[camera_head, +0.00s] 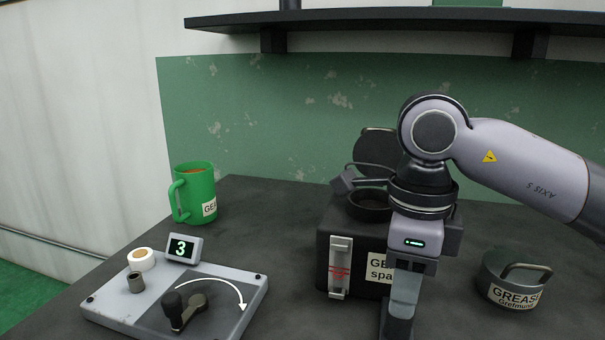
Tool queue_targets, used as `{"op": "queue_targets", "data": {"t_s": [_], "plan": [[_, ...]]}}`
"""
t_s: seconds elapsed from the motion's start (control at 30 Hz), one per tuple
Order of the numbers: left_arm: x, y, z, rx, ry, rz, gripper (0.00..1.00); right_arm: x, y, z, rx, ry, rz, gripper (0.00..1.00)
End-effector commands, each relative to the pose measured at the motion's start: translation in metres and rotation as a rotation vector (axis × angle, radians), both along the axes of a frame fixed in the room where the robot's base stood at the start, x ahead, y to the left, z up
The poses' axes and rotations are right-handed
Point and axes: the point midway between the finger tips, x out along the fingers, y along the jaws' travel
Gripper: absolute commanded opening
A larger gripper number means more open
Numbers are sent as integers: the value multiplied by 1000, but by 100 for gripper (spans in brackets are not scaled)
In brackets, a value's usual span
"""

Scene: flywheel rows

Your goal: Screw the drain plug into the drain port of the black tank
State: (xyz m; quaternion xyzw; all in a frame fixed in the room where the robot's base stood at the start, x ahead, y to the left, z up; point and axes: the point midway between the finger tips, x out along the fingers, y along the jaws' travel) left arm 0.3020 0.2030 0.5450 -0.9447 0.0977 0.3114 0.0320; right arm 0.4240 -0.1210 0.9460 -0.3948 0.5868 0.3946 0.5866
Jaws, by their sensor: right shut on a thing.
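The black tank (325,245) stands on the dark bench, right of the middle. It has a sight gauge (340,268) with red marks, a partly covered label and a round top opening with its lid raised behind. My right gripper (396,328) points down in front of the tank and covers part of its front. Its fingers are closed, and their tips run to the bottom edge of the picture. The thing between them is hidden; I take it as the drain plug, which shows nowhere else. The drain port is not visible. My left gripper is not in view.
A grey plate (235,292) with a crank (186,310) lies at the front left, with a display (183,248) reading 3. A green mug (197,195) stands behind it. A grease tin (512,280) is right of the tank. A shelf (400,20) runs above.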

Motion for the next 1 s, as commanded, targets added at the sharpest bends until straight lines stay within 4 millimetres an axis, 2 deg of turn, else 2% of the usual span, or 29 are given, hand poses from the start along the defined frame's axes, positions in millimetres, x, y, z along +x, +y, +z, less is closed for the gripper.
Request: {"op": "queue_targets", "data": {"t_s": [0.13, 0.47, 0.8, 1.0], "plan": [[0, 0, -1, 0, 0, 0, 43, 1, 0, 1, 2, -4, -77, 3], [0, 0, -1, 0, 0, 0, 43, 1, 0, 1, 3, -4, -97, 3], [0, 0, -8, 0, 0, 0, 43, 1, 0, 0, 3, -5, -433, 4], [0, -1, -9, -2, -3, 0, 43, 1, -1, 0, 3, -4, -523, 3]]}}
